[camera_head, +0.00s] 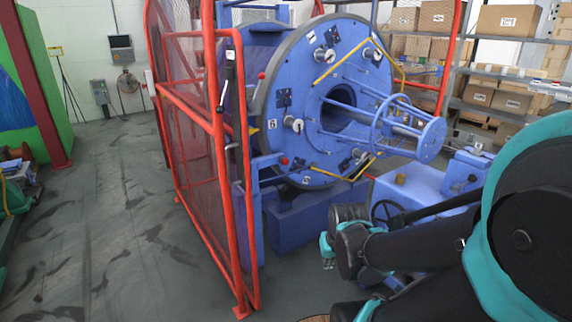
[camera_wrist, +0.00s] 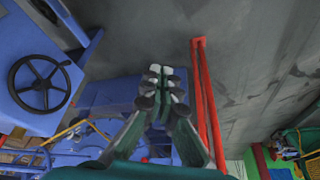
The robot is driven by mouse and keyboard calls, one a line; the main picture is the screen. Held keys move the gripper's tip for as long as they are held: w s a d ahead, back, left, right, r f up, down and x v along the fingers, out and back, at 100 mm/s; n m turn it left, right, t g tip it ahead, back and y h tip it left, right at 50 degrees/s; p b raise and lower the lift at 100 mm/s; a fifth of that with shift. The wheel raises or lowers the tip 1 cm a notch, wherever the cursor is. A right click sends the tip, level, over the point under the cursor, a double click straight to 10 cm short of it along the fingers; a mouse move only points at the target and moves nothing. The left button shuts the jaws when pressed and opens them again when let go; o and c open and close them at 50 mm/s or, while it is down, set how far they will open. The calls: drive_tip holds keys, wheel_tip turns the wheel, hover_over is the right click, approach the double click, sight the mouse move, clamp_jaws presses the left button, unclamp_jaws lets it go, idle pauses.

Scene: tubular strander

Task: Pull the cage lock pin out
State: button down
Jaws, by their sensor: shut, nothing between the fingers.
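The blue strander cage (camera_head: 300,135) faces me in the head view with its round front plate. A small red knob (camera_head: 284,160) stands out at the cage's lower left edge, by a blue upright. It may be the cage lock pin, but I cannot tell for sure. A small red spot (camera_wrist: 145,160) also shows low in the wrist view, partly beside my finger. My gripper (camera_head: 327,250) is right of and below the knob, apart from it. In the wrist view my gripper (camera_wrist: 166,75) has its fingers together with nothing between them.
A red mesh guard frame (camera_head: 218,170) stands left of the cage. A blue machine base (camera_head: 425,190) with a black handwheel (camera_wrist: 42,82) lies close to my arm. Shelves with boxes (camera_head: 508,20) are at the back right. The grey floor (camera_head: 110,220) at left is clear.

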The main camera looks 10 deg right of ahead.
drive_tip(key=c, duration=2.3)
unclamp_jaws()
drive_tip(key=shift+o, duration=1.2)
drive_tip(key=o, duration=0.9)
drive_tip(key=w+a+r+n+y, duration=0.1)
drive_tip(key=w, duration=0.4)
drive_tip(key=w+a+r+n+t+y, duration=0.1)
drive_tip(key=w+a, duration=0.1)
drive_tip(key=w, duration=0.3)
drive_tip(key=w+a+r+n+y, duration=0.1)
drive_tip(key=w+a+r, duration=0.1)
drive_tip(key=w, duration=0.3)
drive_tip(key=shift+w+a+t+y, duration=0.2)
drive_tip(key=shift+w+t+y, duration=0.1)
drive_tip(key=shift+t+y, duration=0.1)
drive_tip(key=shift+o, duration=0.2)
drive_tip(key=w+a+r+n+t+y, duration=0.2)
drive_tip(key=w+n+y, duration=0.1)
drive_tip(key=w, duration=1.4)
drive_tip(key=n+t+y, duration=0.2)
drive_tip(key=n+t, duration=0.1)
drive_tip(key=t, duration=0.5)
approach(287, 163)
drive_tip(key=x, duration=1.1)
drive_tip(key=shift+a, duration=0.1)
